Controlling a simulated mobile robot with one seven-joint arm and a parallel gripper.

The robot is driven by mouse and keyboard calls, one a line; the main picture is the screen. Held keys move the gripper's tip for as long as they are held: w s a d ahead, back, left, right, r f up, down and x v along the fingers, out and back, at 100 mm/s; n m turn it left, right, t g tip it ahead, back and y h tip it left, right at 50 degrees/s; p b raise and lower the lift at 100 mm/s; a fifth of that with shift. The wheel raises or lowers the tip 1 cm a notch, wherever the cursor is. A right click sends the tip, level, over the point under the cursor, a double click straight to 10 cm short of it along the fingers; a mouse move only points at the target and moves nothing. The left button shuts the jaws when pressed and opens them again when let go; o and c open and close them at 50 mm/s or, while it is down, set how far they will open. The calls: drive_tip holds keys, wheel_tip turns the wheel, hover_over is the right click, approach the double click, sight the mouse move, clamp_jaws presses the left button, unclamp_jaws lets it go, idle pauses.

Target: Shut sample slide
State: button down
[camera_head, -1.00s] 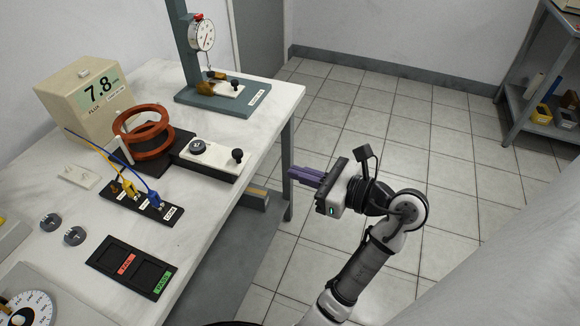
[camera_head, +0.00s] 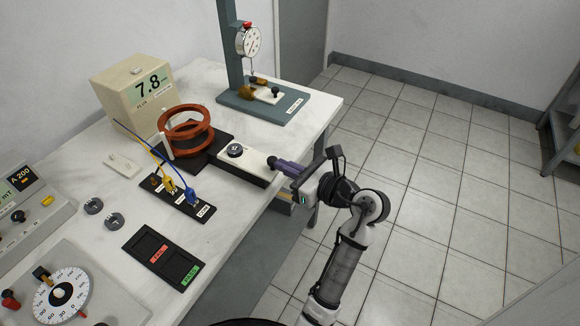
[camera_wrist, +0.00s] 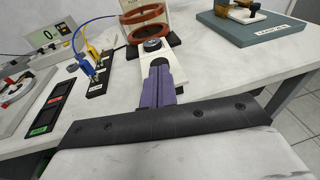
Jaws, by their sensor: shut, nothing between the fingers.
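The sample slide (camera_head: 252,169) is a white bar with a dark disc (camera_head: 235,150) on it. It sticks out from the dark base (camera_head: 191,157) of the red coils (camera_head: 185,124) toward the table's right edge. My gripper (camera_head: 274,162) is shut and empty, with its purple fingers at the slide's outer end, where they cover the slide's black knob. I cannot tell whether they touch. In the wrist view, the fingers (camera_wrist: 158,72) point along the slide (camera_wrist: 156,57) toward the disc (camera_wrist: 152,45) and the coils (camera_wrist: 146,24).
A terminal block (camera_head: 178,197) with yellow and blue leads stands in front of the coils. A black two-pocket tray (camera_head: 163,257) lies nearer. A dial gauge stand (camera_head: 262,103) is at the back right.

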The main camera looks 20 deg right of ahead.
sight(227, 149)
drive_tip(key=x, duration=0.5)
drive_tip(key=a+r+p+x, duration=0.1)
drive_tip(key=x, duration=0.5)
drive_tip(key=s+a+r+x, duration=0.1)
drive_tip(key=x, duration=0.4)
drive_tip(key=shift+w+a+r, duration=0.15)
drive_tip(key=shift+w+a, duration=0.05)
drive_tip(key=shift+a, duration=0.15)
drive_tip(key=shift+a+r, duration=0.1)
drive_tip(key=shift+w+a+r, duration=0.1)
drive_tip(key=shift+p, duration=0.35)
